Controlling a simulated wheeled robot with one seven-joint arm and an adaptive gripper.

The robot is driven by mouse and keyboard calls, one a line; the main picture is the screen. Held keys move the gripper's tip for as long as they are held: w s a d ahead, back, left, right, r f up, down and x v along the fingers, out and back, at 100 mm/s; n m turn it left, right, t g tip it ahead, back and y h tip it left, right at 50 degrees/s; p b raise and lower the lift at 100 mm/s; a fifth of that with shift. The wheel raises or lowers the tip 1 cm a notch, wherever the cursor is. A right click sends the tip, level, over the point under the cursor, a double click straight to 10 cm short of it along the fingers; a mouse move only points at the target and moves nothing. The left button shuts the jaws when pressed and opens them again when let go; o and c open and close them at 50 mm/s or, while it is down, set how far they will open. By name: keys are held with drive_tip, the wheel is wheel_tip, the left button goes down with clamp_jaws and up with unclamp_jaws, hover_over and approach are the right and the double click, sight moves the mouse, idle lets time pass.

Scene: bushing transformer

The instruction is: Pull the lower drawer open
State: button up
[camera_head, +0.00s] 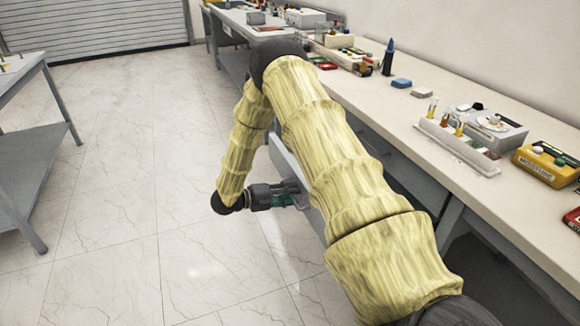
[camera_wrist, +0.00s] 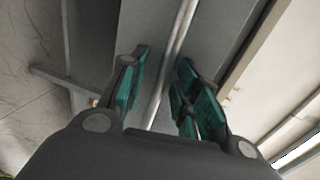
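My gripper (camera_head: 297,194) is low beside the bench, in front of a grey drawer front (camera_head: 283,160) that my arm partly covers. In the wrist view my gripper (camera_wrist: 164,62) has its two green-padded fingers apart. A thin metal bar handle (camera_wrist: 181,30) runs between them, along the grey drawer front (camera_wrist: 221,30). The fingers stand on both sides of the bar, with a gap visible between pads and bar. Whether the fingertips touch the drawer front is unclear. The drawer's upper and lower neighbours are hidden by my arm.
A long workbench (camera_head: 440,95) runs along the right wall, with a white vial rack (camera_head: 458,145), a yellow meter (camera_head: 546,163) and other instruments on top. A grey table (camera_head: 30,130) stands at left. The tiled floor (camera_head: 130,200) between them is clear.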

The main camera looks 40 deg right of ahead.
drive_tip(key=v, duration=1.2)
drive_tip(key=shift+f, duration=0.15)
drive_tip(key=s+a+f+n+t+y+p, duration=0.35)
drive_tip(key=a+f+n+t, duration=0.25)
drive_tip(key=n, duration=0.7)
drive_tip(key=s+a+f+n+t+y+p, duration=0.3)
drive_tip(key=s+a+f+n+t, duration=0.25)
drive_tip(key=n, duration=0.65)
drive_tip(key=s+a+n+g+y+p, duration=0.1)
drive_tip(key=s+a+n, duration=0.3)
drive_tip(key=s, duration=0.5)
drive_tip(key=s+a+f+n+g+y+p, duration=0.1)
drive_tip(key=s+a+n+g+y, duration=0.1)
drive_tip(key=s+a+n+y, duration=0.2)
drive_tip(key=s+a+n+g+y+p, duration=0.2)
drive_tip(key=s+n, duration=0.5)
drive_tip(key=s, duration=0.6)
drive_tip(key=shift+s+a+y, duration=0.3)
drive_tip(key=shift+a+y, duration=0.25)
drive_tip(key=shift+a, duration=0.65)
